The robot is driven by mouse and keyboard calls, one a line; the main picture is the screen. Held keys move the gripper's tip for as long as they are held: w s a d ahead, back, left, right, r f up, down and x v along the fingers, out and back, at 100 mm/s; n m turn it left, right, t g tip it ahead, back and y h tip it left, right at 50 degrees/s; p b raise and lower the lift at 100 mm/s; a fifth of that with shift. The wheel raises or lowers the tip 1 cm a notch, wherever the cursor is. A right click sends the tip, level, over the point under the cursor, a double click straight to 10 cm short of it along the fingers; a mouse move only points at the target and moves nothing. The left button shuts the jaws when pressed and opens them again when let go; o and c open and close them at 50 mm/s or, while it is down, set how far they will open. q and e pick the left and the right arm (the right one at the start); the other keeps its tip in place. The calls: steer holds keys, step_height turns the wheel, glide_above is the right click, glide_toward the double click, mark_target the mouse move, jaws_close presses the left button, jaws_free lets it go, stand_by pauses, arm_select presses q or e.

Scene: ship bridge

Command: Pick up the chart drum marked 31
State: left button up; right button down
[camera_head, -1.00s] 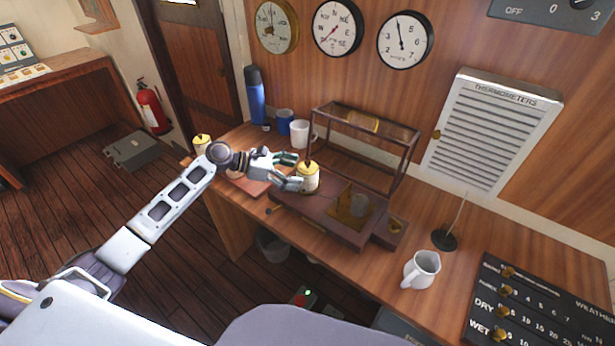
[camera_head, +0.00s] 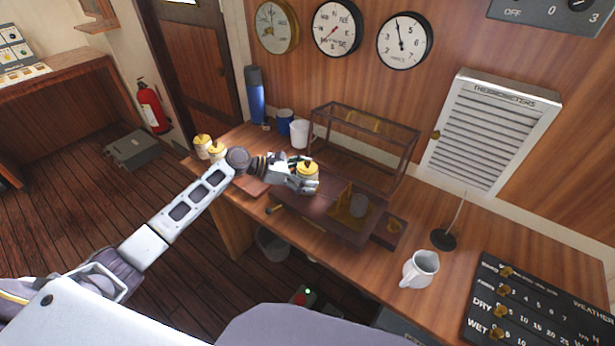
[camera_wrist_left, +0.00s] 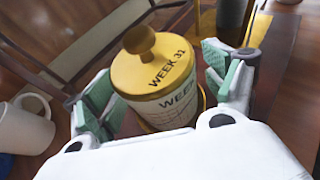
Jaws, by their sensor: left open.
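The chart drum marked 31 (camera_wrist_left: 160,80) is a cream cylinder with a yellow lid and a round knob; the lid reads "WEEK 31" in the left wrist view. It stands on the brown instrument base (camera_head: 330,224) in the head view, where its yellow top (camera_head: 308,170) shows above my fingers. My left gripper (camera_head: 308,184) is open, with its green-padded fingers on either side of the drum. The left wrist view also shows the open fingers (camera_wrist_left: 168,95) around it; contact cannot be told. My right gripper is not in view.
Two other yellow-lidded drums (camera_head: 203,146) (camera_head: 216,150) stand at the desk's left end. A glass-sided case (camera_head: 365,145) is behind the base.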

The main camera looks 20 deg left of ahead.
arm_select(q)
steer(key=c, duration=1.2)
steer(key=shift+r, duration=0.2)
step_height(320, 180, up, 18)
steer(key=shift+f, duration=0.15)
stand_by(0.3)
